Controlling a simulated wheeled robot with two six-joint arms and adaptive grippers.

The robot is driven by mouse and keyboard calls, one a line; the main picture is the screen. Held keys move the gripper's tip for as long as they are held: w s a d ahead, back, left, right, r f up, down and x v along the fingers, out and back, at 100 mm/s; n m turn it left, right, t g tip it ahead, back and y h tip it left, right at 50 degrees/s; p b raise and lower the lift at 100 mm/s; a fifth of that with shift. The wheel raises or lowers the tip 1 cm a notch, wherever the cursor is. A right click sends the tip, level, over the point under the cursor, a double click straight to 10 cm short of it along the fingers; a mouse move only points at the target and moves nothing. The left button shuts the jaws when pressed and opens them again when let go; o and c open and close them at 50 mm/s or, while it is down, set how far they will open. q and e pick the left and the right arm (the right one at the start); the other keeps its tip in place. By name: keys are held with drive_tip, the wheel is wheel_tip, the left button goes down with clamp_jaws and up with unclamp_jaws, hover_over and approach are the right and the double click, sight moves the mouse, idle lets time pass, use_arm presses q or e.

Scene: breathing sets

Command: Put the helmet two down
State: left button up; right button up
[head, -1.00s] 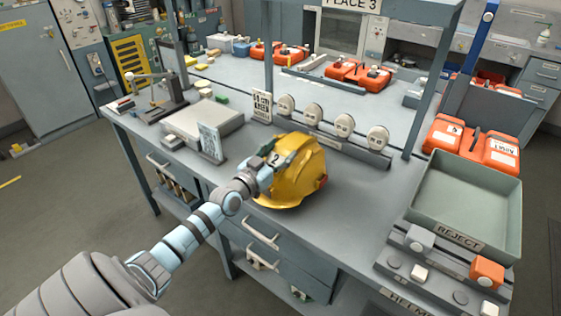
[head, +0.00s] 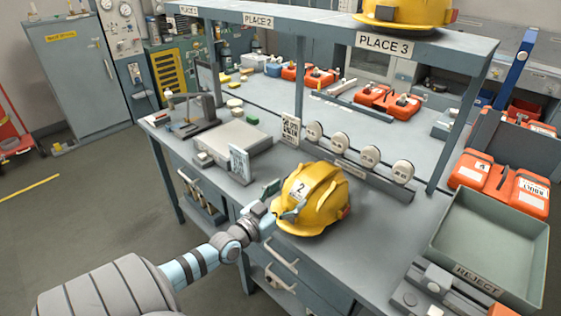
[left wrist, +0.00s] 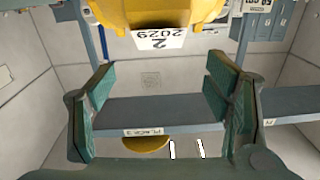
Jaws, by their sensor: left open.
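The yellow helmet two (head: 325,206), with a white label marked 2, sits on the grey bench top. My left gripper (head: 283,199) is at its near left side with the fingers spread, one finger overlapping the helmet's front in the head view. In the left wrist view, the open fingers (left wrist: 162,95) have a clear gap between them. The helmet (left wrist: 160,12) and its label show beyond that gap at the top edge. My right gripper is not in view.
Another yellow helmet (head: 405,18) stands on the overhead shelf above the PLACE 3 sign (head: 388,44). Places 1 and 2 look bare. A small sign stand (head: 239,163) is left of helmet two, round discs (head: 342,139) behind it, and the reject tray (head: 490,240) to the right.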

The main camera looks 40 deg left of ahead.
use_arm(q)
drive_tip(key=s, duration=0.3)
drive_tip(key=shift+s+d+f, duration=0.1)
drive_tip(key=shift+s, duration=0.15)
drive_tip(key=s+f+g+y, duration=0.1)
drive_tip(key=s+f+g, duration=0.15)
drive_tip(key=f, duration=0.55)
drive_tip(key=s+f+g, duration=0.2)
drive_tip(key=s+f, duration=0.2)
drive_tip(key=f, duration=0.5)
drive_tip(key=s+d+f+g, duration=0.3)
drive_tip(key=s+f, duration=0.4)
drive_tip(key=f, duration=0.2)
drive_tip(key=s+d+f+g, duration=0.2)
drive_tip(key=s+f+g, duration=0.2)
drive_tip(key=s+f, duration=0.35)
drive_tip(key=s+d+f+g, duration=0.1)
drive_tip(key=s+d+f, duration=0.2)
drive_tip(key=s, duration=0.2)
drive_tip(key=s+d+f+g, duration=0.2)
drive_tip(key=s+d+f, duration=0.1)
drive_tip(key=s, duration=0.3)
drive_tip(key=s+d+f+g+h, duration=0.1)
drive_tip(key=s+d+f+g, duration=0.1)
drive_tip(key=s, duration=0.4)
drive_tip(key=shift+d+f+m, duration=0.3)
drive_tip(key=shift+d+f, duration=0.5)
